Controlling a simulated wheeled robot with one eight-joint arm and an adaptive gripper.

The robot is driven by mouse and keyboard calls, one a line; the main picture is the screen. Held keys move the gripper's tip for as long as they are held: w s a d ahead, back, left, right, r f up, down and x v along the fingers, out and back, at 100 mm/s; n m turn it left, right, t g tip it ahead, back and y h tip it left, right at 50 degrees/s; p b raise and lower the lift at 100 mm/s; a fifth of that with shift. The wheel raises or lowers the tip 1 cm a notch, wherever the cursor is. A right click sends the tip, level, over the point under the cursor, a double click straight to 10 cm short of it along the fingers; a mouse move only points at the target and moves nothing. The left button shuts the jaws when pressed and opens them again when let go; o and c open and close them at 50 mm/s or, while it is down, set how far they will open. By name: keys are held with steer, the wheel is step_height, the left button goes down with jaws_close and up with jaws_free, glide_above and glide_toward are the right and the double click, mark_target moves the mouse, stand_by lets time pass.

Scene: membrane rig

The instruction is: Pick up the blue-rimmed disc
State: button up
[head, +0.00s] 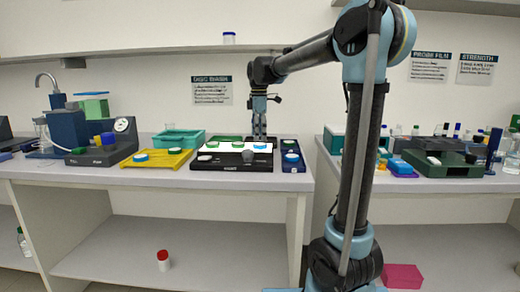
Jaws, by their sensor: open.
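Several small discs show in the head view, and I cannot tell which one the task means. A white disc with a blue rim (140,157) lies on the yellow tray (160,166). A blue disc (260,147) lies on the white panel of the black rig (228,166). Blue-and-white discs (291,157) sit in the dark blue tray (299,168) at the right. My gripper (260,138) points down at the back of the rig, close behind the blue disc on the panel. It is open, and I see nothing held in it. Its fingertips are small and partly unclear.
Green discs (238,144) and a grey knob (248,156) are on the rig. A teal bin (178,139) stands behind the yellow tray. A grey device with a gauge (103,147) is at the left. A second bench (420,188) at the right holds a green rig (446,164).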

mark_target(259, 144)
steer(key=shift+w+d+f, duration=0.1)
steer(key=shift+f, duration=1.6)
steer(key=c, duration=1.1)
steer(key=shift+r, duration=0.1)
